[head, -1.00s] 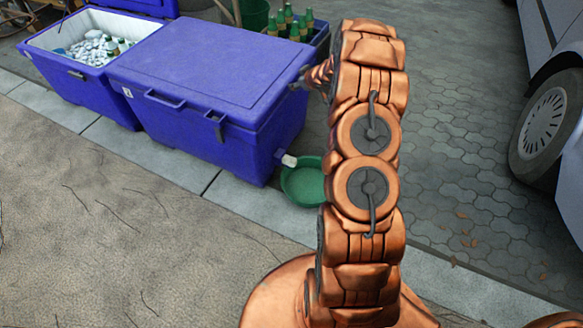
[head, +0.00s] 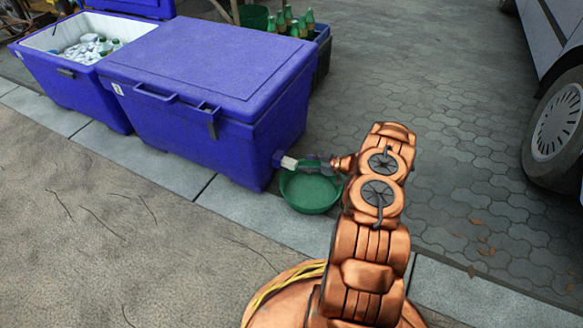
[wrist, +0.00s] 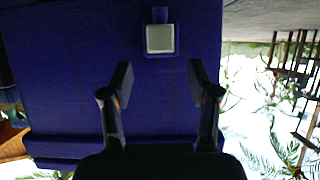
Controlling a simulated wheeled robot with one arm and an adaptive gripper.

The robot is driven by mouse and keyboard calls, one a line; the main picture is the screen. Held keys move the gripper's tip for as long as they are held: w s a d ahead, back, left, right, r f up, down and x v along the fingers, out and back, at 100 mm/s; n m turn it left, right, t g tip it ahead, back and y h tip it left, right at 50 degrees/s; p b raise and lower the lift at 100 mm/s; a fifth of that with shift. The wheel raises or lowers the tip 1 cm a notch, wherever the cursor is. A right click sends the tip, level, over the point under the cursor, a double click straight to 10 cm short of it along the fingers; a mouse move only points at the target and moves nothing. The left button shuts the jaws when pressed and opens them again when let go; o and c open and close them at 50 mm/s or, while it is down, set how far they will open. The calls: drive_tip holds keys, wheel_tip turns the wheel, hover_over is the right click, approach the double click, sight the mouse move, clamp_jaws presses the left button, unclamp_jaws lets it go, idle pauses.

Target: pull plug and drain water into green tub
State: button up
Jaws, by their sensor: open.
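The white plug (head: 289,163) sticks out of the low right side of the closed blue cooler (head: 205,75). In the wrist view the plug (wrist: 160,38) shows as a pale square face on the blue wall, seated in a blue collar. My gripper (head: 308,165) is at the plug's height, just to its right. In the wrist view my gripper (wrist: 159,80) is open, its fingers on either side below the plug, with nothing between them. I cannot tell the exact gap to the plug. The green tub (head: 312,192) stands on the paving beneath, looking empty, partly covered by my gripper.
An open blue cooler (head: 62,75) with ice and bottles stands to the left. A crate of green bottles (head: 300,28) is behind the closed cooler. A vehicle wheel (head: 555,125) is at the right. The paving between is clear.

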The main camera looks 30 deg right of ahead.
sight(296, 164)
drive_tip(key=shift+w+a+f+b, duration=0.3)
drive_tip(key=shift+a+f, duration=0.05)
drive_tip(key=shift+f, duration=0.1)
drive_tip(key=b+x, duration=0.2)
drive_tip(key=x, duration=0.2)
drive_tip(key=shift+w+a+f, duration=0.15)
drive_tip(key=shift+w, duration=0.2)
drive_tip(key=shift+b+x, duration=0.3)
drive_tip(key=shift+x, duration=0.55)
drive_tip(key=shift+w, duration=0.1)
clamp_jaws()
